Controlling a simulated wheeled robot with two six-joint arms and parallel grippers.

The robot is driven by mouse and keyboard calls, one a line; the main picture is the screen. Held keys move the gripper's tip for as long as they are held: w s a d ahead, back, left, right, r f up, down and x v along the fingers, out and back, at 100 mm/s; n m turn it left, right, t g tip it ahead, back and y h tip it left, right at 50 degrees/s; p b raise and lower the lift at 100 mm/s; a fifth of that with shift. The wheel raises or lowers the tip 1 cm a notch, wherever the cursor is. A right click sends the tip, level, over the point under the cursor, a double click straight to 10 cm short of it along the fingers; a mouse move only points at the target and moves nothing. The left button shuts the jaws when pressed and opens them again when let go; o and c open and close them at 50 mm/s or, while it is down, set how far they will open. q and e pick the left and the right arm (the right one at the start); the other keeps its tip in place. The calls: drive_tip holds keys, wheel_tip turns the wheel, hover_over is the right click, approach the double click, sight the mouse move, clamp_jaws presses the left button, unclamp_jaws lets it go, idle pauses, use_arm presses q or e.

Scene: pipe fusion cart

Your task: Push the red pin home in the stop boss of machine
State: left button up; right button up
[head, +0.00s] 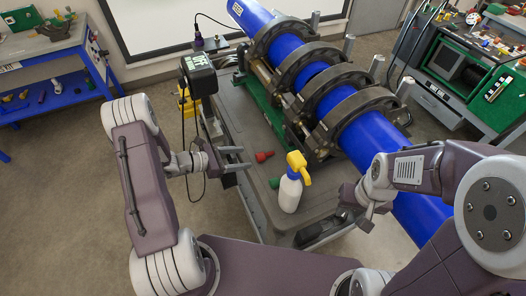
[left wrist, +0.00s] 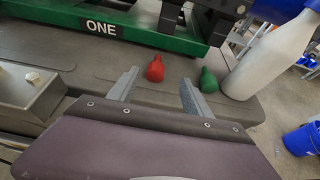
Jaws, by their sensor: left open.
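The red pin (head: 263,156) lies on the grey cart top (head: 240,118), near the green base of the machine (head: 258,112). It also shows in the left wrist view (left wrist: 155,69), beyond and between the fingertips. My left gripper (head: 240,160) is open and empty, its fingers pointing at the red pin from the left. The machine's green base carries the label ONE (left wrist: 87,28) in the left wrist view. I cannot make out the stop boss. My right gripper (head: 364,203) is beside the cart's right side; its fingers are too unclear to tell.
A green pin (left wrist: 208,80) lies right of the red pin, by a white bottle with a yellow top (head: 290,190). Black clamps (head: 330,108) hold a blue pipe (head: 375,145). A black box (head: 198,75) stands at the cart's left edge. A blue bucket (left wrist: 302,139) is on the floor.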

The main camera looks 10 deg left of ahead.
sight(257, 155)
use_arm(q)
drive_tip(key=x, duration=0.4)
drive_tip(key=shift+w+d+f+p, duration=0.1)
drive_tip(key=shift+w+f+p, duration=0.05)
drive_tip(key=shift+w+p, duration=0.2)
drive_tip(key=p+x, duration=0.1)
drive_tip(key=x, duration=0.4)
drive_tip(key=shift+w+f, duration=0.1)
drive_tip(key=shift+f, duration=0.15)
drive_tip(key=shift+r, duration=0.1)
drive_tip(key=shift+c, duration=1)
clamp_jaws()
wheel_tip(257, 155, up, 10)
drive_tip(key=shift+r, duration=0.1)
drive_tip(key=c, duration=0.5)
unclamp_jaws()
clamp_jaws()
